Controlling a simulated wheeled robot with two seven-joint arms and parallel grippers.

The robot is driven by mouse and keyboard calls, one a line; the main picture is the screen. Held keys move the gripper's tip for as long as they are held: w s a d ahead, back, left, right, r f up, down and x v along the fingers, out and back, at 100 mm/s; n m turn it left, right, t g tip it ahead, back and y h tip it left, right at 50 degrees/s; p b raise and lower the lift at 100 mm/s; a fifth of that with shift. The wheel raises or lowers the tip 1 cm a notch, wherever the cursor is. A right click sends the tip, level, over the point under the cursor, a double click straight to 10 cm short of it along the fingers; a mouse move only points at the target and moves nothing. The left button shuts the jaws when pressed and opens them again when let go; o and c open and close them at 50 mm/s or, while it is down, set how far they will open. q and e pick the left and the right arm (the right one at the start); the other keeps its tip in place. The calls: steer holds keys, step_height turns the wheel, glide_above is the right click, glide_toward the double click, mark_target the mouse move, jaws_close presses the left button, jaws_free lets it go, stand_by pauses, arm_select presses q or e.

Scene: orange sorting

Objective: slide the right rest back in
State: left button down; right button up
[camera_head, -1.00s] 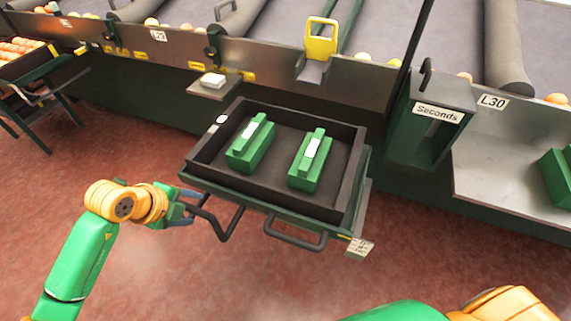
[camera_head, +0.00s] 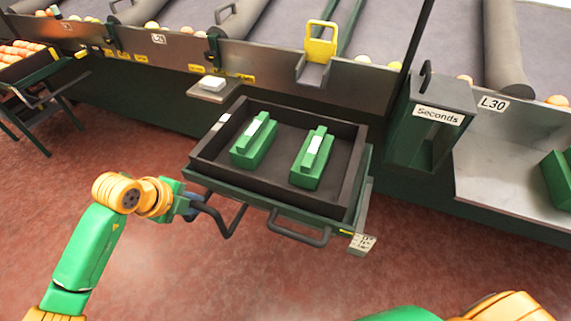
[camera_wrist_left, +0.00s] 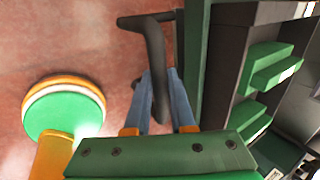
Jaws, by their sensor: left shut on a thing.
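The pulled-out rest is a green frame (camera_head: 262,203) standing out from the machine front, with a dark crate (camera_head: 349,192) on it. Two green blocks with white labels (camera_head: 254,142) (camera_head: 312,162) lie in the crate. The rest has a dark bent handle (camera_head: 232,224) at its left and another handle (camera_head: 298,236) along its front. My left gripper (camera_head: 197,208) is shut on the left handle. In the left wrist view its blue fingers (camera_wrist_left: 162,95) stand either side of the dark handle bar (camera_wrist_left: 157,60). My right gripper is out of view.
A green "Seconds" chute (camera_head: 436,122) stands right of the rest, beside a metal shelf (camera_head: 500,180). A small ledge with a white box (camera_head: 212,84) is behind the crate's left. An orange-filled crate stand (camera_head: 35,75) is at far left. The red floor in front is clear.

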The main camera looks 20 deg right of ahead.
mark_target(217, 177)
arm_select(q)
steer(key=shift+w+d+b, duration=0.75)
steer(key=shift+w+d, duration=0.1)
steer(key=shift+w, duration=0.25)
steer(key=shift+w+d+b, duration=0.8)
steer(key=shift+w+d, duration=0.1)
steer(key=shift+w, duration=0.25)
steer(key=shift+w+d+b, duration=0.75)
steer(key=shift+w+d, duration=0.1)
steer(key=shift+w, duration=0.25)
steer(key=c, duration=1.2)
jaws_free()
steer(key=shift+w+d, duration=0.15)
steer(key=o, duration=0.8)
step_height(217, 177, up, 7)
steer(key=p, duration=0.6)
steer(key=shift+r+p, duration=0.1)
steer(key=shift+p, duration=0.25)
